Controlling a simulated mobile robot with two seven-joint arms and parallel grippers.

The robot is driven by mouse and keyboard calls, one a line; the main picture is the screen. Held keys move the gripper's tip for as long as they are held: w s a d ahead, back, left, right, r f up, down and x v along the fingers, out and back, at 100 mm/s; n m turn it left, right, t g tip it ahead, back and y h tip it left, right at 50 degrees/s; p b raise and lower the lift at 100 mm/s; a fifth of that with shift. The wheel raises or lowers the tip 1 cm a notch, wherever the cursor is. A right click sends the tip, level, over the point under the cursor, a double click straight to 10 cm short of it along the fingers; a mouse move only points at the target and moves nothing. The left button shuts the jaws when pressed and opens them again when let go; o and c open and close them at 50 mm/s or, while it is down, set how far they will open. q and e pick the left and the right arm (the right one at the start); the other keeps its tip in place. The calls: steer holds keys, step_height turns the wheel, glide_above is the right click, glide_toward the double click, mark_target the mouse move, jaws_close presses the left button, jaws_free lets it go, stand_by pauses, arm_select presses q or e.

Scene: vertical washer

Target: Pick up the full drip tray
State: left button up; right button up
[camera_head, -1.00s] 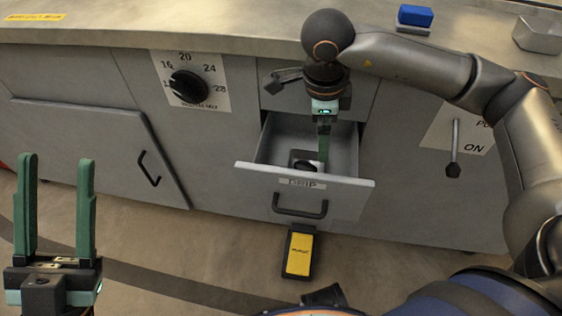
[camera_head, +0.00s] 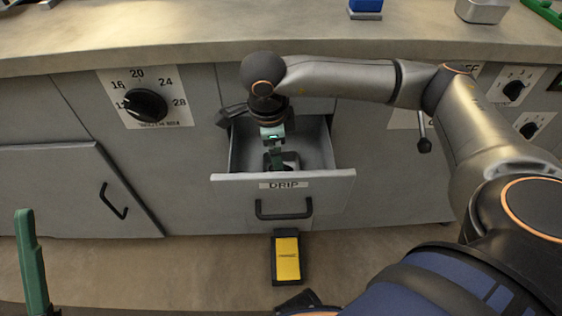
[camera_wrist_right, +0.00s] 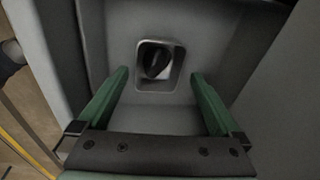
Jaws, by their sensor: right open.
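A small grey metal tray with dark contents (camera_wrist_right: 143,52) sits inside an open drawer (camera_head: 330,184) labelled DRIP. In the head view the tray (camera_head: 291,157) is largely hidden by my right gripper (camera_head: 277,158). My right gripper points down into the drawer. In the right wrist view its two green fingers are spread apart, with nothing between them, and the tray lies just beyond their tips. I cannot tell how deep the tips reach. My left gripper (camera_head: 32,262) is cut off at the lower left, with one finger showing and clear space beside it.
The drawer walls stand close around my right gripper. A black drawer handle (camera_head: 283,209) is on the front. A yellow and black box (camera_head: 287,258) lies on the floor below. A lever (camera_head: 424,136) and a dial (camera_head: 146,104) are on the cabinet front. The counter (camera_head: 200,30) runs above.

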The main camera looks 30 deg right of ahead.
steer(key=f+b, duration=0.1)
steer(key=f, duration=0.1)
steer(key=d+f+b, duration=0.1)
steer(key=f, duration=0.2)
steer(key=c, duration=1.1)
steer(key=shift+r, duration=0.1)
